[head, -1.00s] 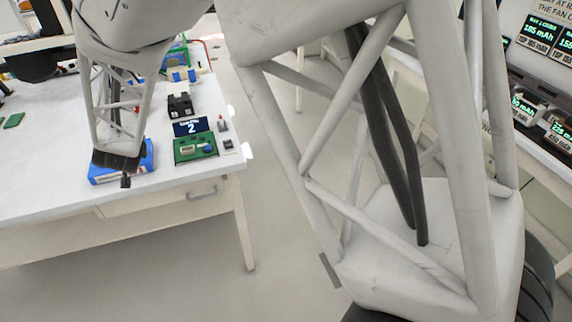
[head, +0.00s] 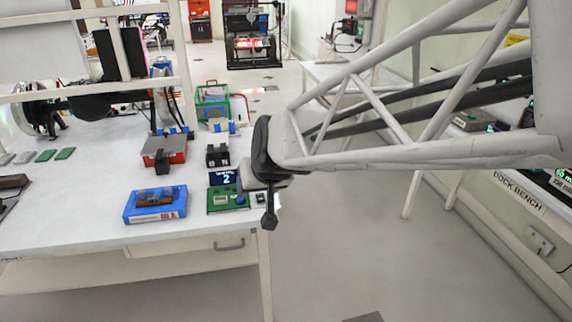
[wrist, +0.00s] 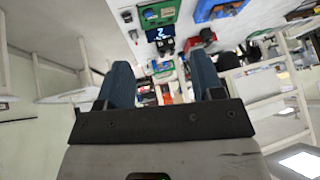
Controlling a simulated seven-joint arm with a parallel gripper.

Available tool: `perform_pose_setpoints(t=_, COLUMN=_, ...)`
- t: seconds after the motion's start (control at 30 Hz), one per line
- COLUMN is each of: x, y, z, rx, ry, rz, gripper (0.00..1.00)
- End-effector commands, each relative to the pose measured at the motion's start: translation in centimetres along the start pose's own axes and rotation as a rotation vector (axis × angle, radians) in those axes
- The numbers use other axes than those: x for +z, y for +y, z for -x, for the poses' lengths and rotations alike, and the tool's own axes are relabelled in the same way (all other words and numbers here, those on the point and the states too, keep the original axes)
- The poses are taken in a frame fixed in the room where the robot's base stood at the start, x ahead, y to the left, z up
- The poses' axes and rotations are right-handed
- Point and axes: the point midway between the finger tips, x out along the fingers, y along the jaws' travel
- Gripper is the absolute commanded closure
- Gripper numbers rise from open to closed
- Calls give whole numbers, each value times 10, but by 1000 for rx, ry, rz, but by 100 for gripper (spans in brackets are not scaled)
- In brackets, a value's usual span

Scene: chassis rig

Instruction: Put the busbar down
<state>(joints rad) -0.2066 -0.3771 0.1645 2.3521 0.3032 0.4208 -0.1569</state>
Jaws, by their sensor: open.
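A brown, copper-coloured bar, which looks like the busbar (head: 155,198), lies in the blue tray (head: 140,216) near the front of the white table. The blue tray also shows at the top of the wrist view (wrist: 203,13). My gripper (head: 268,218) hangs at the table's right edge in the head view, apart from the tray and to its right. In the wrist view its two blue-grey fingers (wrist: 162,78) are spread with nothing between them.
A green circuit board (head: 222,199) and a small display reading 2 (head: 223,178) sit between the tray and my gripper. Behind are a black block (head: 217,155), a red box (head: 174,155) and a green-framed crate (head: 213,90). Floor is open right of the table.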

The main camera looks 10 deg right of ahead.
Motion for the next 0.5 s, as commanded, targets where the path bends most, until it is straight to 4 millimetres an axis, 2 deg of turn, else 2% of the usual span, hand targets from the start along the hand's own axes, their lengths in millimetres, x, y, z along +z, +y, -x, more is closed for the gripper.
perform_pose_setpoints(t=0.03, x=12, y=10, z=14, rx=14, ry=-22, rz=-6, gripper=39)
perform_pose_setpoints(t=0.2, x=58, y=39, z=53, rx=68, ry=-119, rz=-26, gripper=39)
perform_pose_setpoints(t=0.5, x=136, y=79, z=111, rx=186, ry=-276, rz=-82, gripper=39)
